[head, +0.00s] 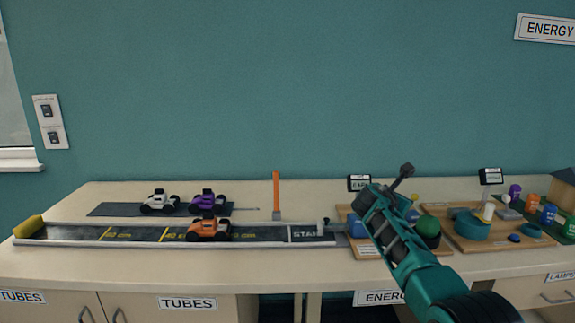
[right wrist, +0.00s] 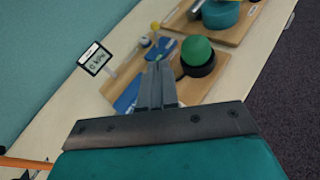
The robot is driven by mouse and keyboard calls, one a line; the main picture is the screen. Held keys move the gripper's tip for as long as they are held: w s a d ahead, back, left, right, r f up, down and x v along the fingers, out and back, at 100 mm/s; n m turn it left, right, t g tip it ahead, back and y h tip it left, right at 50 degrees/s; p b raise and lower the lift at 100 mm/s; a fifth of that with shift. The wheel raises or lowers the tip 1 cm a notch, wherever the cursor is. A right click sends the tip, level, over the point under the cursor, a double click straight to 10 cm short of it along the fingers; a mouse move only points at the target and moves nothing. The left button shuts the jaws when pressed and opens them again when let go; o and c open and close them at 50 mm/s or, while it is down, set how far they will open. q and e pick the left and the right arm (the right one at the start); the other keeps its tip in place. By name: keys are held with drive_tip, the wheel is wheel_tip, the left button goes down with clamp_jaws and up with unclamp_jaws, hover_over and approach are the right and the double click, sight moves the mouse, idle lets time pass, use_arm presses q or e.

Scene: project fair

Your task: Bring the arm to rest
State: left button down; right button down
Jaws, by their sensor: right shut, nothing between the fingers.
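My right arm comes in from the lower right in the head view, and its gripper (head: 402,176) is raised above the table in front of the wooden boards. In the right wrist view the gripper (right wrist: 157,68) has its fingers together, shut and empty, over the board with the green ball (right wrist: 196,52). The fingers hide part of that board. My left gripper is not in view.
A track (head: 130,235) with an orange car (head: 208,228) lies at the left. A white car (head: 159,201) and a purple car (head: 207,200) stand behind it. An orange post (head: 276,192) stands mid-table. Boards with a teal part (head: 470,224) fill the right side.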

drive_tip(key=s+f+m+g+y, duration=0.35)
drive_tip(key=s+f+m, duration=0.95)
drive_tip(key=s+f, duration=0.75)
drive_tip(key=s+a+r+m+g+y, duration=0.15)
drive_tip(key=s+m, duration=0.25)
drive_tip(key=s, duration=0.6)
drive_tip(key=s+a+f+m+g+y, duration=0.1)
drive_tip(key=s+a+m+y, duration=0.15)
drive_tip(key=s, duration=0.85)
drive_tip(key=s+a+r+m+g+y, duration=0.1)
drive_tip(key=s+a+m+y, duration=0.2)
drive_tip(key=s, duration=0.7)
drive_tip(key=w+a+f+t, duration=0.3)
drive_tip(key=w+f+t, duration=0.4)
drive_tip(key=f, duration=0.1)
drive_tip(key=shift+f+m, duration=0.35)
drive_tip(key=shift+f, duration=0.05)
